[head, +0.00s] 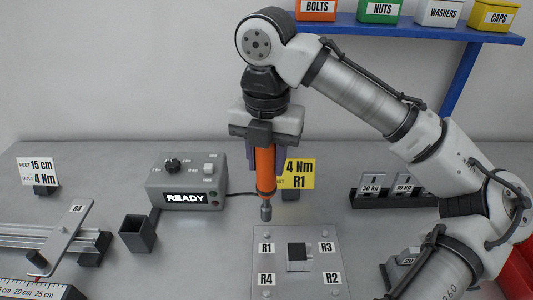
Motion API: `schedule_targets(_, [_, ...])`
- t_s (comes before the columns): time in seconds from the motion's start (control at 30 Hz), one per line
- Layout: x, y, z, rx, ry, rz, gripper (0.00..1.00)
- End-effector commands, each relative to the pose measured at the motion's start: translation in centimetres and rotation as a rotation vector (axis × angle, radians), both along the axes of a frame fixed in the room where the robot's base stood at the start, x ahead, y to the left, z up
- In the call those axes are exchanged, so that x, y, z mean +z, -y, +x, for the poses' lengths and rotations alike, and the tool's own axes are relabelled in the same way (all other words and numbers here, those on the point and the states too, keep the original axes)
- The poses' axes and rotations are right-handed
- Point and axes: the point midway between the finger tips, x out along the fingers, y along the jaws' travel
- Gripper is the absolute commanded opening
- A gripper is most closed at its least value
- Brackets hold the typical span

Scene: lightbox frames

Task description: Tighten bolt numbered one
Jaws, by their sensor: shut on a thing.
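My gripper (266,160) is shut on an orange power driver (266,172), which hangs upright with its grey socket tip (266,212) down. The tip is over the back left of a grey square plate (312,238). The plate has corner labels R1 (265,248), R3 (326,247), R4 (266,279) and R2 (332,278). A bolt head (266,234) shows by R1, just below the tip in the picture; the tip looks apart from it. A yellow card (300,172) reads 4 Nm R1. A control box (188,180) displays READY.
On the left are an empty dark cup (138,233), a rail with a slanted R4 bar (60,237), a ruler (40,291) and a white card (38,171). Weights (373,184) stand at right. Bins sit on a blue shelf (430,30).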

Motion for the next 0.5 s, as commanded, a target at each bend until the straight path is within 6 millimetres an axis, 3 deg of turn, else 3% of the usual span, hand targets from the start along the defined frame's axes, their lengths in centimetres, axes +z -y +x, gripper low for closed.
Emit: schedule_targets(0.5, [-4.9,0.0,0.0,0.001,-0.001,0.000,0.07])
